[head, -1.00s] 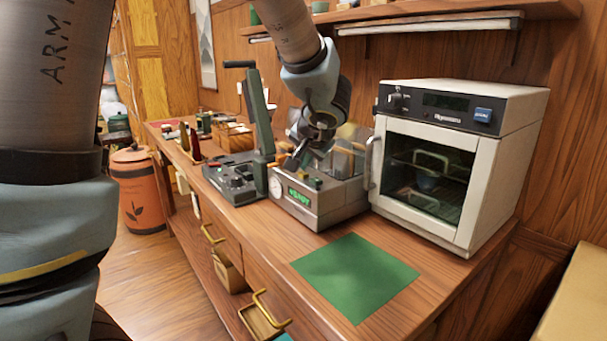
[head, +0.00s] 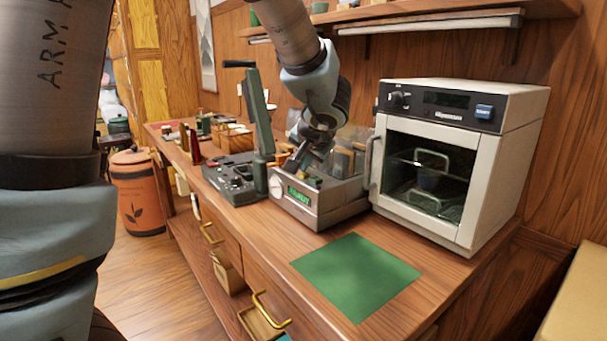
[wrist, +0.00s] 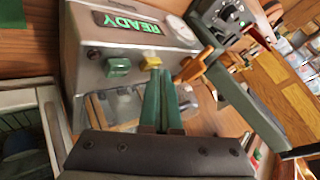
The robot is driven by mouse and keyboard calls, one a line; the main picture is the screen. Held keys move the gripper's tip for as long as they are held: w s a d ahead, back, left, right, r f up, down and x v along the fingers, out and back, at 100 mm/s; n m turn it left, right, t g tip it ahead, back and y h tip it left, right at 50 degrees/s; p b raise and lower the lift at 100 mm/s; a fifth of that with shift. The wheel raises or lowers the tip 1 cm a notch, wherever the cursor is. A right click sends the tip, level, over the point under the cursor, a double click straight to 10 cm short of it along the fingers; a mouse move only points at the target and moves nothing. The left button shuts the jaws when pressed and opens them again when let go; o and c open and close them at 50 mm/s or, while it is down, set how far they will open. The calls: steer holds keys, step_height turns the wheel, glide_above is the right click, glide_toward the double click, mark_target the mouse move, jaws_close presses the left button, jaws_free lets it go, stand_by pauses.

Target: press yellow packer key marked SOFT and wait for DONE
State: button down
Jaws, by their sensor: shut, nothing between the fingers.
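The packer (head: 322,205) is a grey metal machine on the bench with a round dial and a lit green display (head: 299,195). In the wrist view the display (wrist: 128,22) reads READY. Below it sit a green key (wrist: 118,67) and a yellow key (wrist: 151,62); any lettering on them is too small to read. My gripper (wrist: 160,74) is shut and empty, its fingertips just short of the yellow key in the picture. I cannot tell whether they touch it. In the head view my gripper (head: 294,164) is over the packer's top, and the yellow key is hard to make out.
A white oven (head: 487,200) stands close to the packer's right. A dark lever press (head: 237,180) stands close to its left, with an upright arm. A green mat (head: 356,277) lies bare in front. Drawers with brass handles (head: 268,308) line the bench front.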

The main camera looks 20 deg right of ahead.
mark_target(303, 175)
stand_by(0.6)
steer(key=shift+r, duration=0.75)
steer(key=shift+p, duration=0.3)
steer(key=shift+r+p, duration=1.5)
steer(key=shift+r, duration=1.05)
